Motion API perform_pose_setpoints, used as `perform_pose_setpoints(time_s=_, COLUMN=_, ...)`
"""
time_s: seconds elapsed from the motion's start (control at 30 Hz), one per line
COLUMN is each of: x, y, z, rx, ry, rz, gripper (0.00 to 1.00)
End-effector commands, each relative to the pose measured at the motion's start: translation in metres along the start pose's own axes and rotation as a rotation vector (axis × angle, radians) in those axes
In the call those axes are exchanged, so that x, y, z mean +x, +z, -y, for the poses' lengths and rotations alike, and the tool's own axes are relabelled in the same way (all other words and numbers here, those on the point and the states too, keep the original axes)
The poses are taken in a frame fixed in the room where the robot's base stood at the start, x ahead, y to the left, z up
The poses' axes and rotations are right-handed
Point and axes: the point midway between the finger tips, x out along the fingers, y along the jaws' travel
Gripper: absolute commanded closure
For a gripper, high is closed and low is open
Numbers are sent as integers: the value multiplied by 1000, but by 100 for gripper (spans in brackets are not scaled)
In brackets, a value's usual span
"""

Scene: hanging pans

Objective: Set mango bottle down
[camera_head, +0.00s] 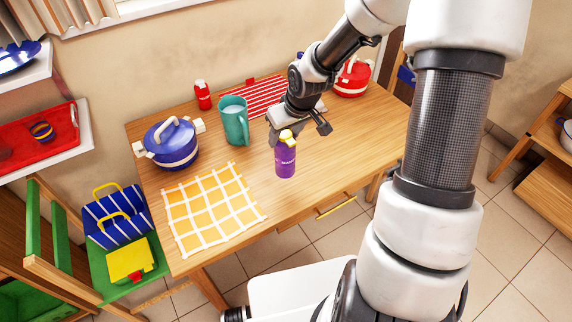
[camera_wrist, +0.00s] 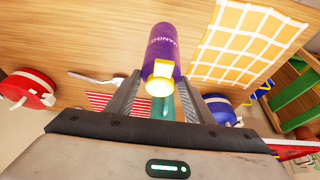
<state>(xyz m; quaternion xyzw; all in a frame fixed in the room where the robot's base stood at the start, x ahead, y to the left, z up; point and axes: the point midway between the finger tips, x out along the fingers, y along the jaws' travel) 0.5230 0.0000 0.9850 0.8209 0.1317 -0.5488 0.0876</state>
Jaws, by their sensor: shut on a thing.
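The purple mango bottle (camera_head: 286,161) with a yellow cap stands upright over the wooden table (camera_head: 330,160), right of the yellow checked cloth. I cannot tell whether its base touches the table or is just above it. My gripper (camera_head: 288,134) is shut on its upper part, near the cap. In the wrist view the bottle (camera_wrist: 163,42) sits between the two fingers (camera_wrist: 158,80), cap toward me, lettering partly visible.
A teal jug (camera_head: 235,122) stands close behind, left of the bottle. A blue pot (camera_head: 171,146), a red bottle (camera_head: 203,96), a red striped cloth (camera_head: 262,97) and a red pot (camera_head: 352,79) are farther off. The table right of the bottle looks clear.

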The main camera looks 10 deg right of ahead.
Motion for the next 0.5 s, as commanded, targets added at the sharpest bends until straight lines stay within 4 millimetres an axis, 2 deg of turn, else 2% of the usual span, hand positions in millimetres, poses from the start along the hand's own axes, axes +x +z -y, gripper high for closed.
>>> perform_pose_setpoints(time_s=0.03, x=11, y=5, z=2, rx=-2, ry=-2, rz=3, gripper=88)
perform_pose_setpoints(time_s=0.1, x=19, y=8, z=1, rx=-1, ry=-1, rz=1, gripper=88)
perform_pose_setpoints(time_s=0.27, x=29, y=12, z=0, rx=1, ry=0, rz=0, gripper=88)
perform_pose_setpoints(time_s=0.5, x=58, y=24, z=1, rx=1, ry=0, rz=1, gripper=88)
